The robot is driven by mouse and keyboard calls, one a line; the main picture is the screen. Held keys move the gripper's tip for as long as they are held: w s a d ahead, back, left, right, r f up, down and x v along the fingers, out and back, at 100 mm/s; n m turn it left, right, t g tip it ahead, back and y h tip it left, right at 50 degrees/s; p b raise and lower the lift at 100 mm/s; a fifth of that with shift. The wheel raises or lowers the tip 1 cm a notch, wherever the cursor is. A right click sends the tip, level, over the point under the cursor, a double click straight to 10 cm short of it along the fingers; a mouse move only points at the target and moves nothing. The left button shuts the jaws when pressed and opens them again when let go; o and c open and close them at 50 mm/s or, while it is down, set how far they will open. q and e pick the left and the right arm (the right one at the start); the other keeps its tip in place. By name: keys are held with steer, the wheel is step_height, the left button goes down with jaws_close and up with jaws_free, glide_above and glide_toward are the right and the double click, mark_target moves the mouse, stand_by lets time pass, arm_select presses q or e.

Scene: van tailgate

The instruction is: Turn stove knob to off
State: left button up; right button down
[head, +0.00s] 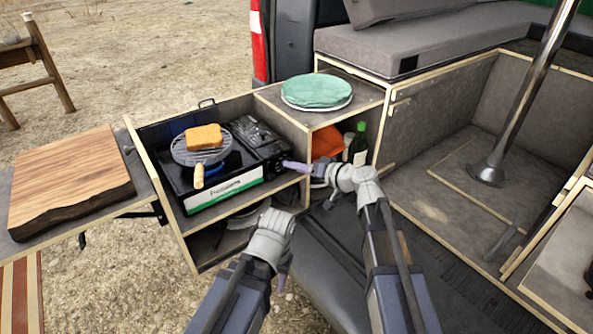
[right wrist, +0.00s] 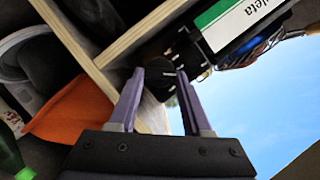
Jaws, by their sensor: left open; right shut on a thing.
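The portable stove (head: 222,192) sits in the pull-out kitchen box, with a round grill (head: 182,152) and a slice of toast (head: 203,137) on it. A blue glow shows beneath the grill. The black stove knob (right wrist: 155,83) is on the stove's front, beside the green and white label. My right gripper (head: 287,164) reaches the stove's right front end. In the right wrist view, its purple fingers (right wrist: 160,73) are on both sides of the knob, shut on it. My left gripper (head: 283,272) hangs low in front of the box, open and empty.
A wooden board (head: 72,183) lies on the side shelf at the left. A green round cushion-like item (head: 317,90) sits on the box top. An orange item (head: 326,142) and a green bottle (head: 358,145) stand in the compartment near my right gripper. A metal table leg (head: 525,90) stands at the right.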

steer(key=shift+w+d+f+m+y+b, duration=0.1)
steer(key=shift+f+m+y+b, duration=0.1)
steer(key=shift+m+y+b, duration=0.75)
steer(key=shift+s+d+f+m+y+b, duration=0.15)
steer(key=shift+m+y+b, duration=0.15)
steer(key=shift+m+b, duration=1.15)
steer(key=shift+w+a+f+m+y+b, duration=0.1)
steer(key=shift+w+f+m+y+b, duration=0.1)
steer(key=shift+m+y+b, duration=0.9)
steer(key=shift+m+h, duration=0.4)
steer(key=shift+h, duration=0.15)
steer(key=shift+c, duration=1.7)
jaws_free()
steer(key=shift+d, duration=0.15)
steer(key=v, duration=0.7)
steer(key=shift+s+d, duration=0.25)
steer(key=shift+s, duration=0.05)
